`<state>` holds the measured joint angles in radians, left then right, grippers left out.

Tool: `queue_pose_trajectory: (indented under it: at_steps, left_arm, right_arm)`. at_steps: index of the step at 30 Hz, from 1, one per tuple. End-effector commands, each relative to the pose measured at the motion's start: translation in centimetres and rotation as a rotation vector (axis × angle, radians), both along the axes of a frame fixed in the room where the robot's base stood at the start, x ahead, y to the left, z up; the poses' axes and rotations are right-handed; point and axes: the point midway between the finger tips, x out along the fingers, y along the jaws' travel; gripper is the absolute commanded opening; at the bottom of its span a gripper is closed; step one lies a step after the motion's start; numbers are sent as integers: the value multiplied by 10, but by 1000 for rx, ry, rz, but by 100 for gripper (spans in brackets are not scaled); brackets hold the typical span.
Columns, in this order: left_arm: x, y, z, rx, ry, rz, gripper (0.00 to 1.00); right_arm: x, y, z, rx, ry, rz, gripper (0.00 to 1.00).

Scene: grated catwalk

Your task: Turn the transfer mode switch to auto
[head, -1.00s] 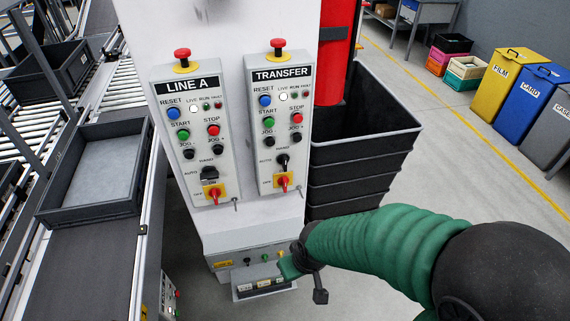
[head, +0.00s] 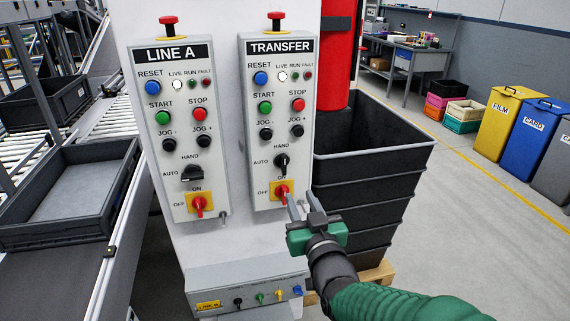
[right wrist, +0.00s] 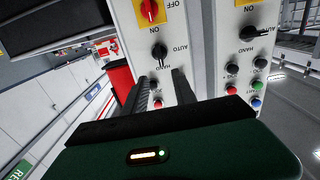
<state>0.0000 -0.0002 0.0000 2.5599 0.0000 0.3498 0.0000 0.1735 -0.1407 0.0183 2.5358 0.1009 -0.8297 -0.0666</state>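The transfer mode switch (head: 282,162) is a black knob on the TRANSFER panel (head: 262,190). Its handle stands upright, towards the HAND label above it; the AUTO label is to its left. My right gripper (head: 299,195) is open and empty, with its two fingers apart, below and right of the switch, in front of the panel's lower right corner by the red ON/OFF switch (head: 282,192). In the right wrist view, upside down, the mode switch (right wrist: 159,51) shows beyond the fingers (right wrist: 158,88), apart from them. My left gripper is not in view.
The LINE A panel (head: 175,100) stands left of it, its own mode switch (head: 192,174) turned sideways to AUTO. A conveyor with a grey tray (head: 60,235) is at left.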

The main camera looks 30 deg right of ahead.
Motion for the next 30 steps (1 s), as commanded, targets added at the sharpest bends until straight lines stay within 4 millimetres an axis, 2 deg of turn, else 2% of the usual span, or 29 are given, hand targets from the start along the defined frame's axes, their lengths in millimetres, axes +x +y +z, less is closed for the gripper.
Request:
queue_pose_trajectory:
  at_steps: [1, 13, 14, 15, 21, 25, 30]
  left_arm:
    - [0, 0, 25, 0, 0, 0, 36]
    - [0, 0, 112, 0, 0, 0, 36]
    - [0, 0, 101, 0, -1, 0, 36]
    - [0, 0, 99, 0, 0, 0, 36]
    - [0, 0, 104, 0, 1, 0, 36]
    - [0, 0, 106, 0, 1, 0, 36]
    - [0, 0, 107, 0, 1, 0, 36]
  right_arm:
    - [5, -1, 11, 2, 9, 0, 33]
    - [39, -9, 9, 3, 9, 2, 33]
    - [49, -11, 1, 3, 2, 2, 33]
    - [61, -14, 0, 2, 1, 2, 33]
    - [111, -25, 0, 1, 1, 2, 33]
    - [133, -31, 0, 1, 2, 2, 33]
    - [146, -34, -1, 1, 2, 2, 33]
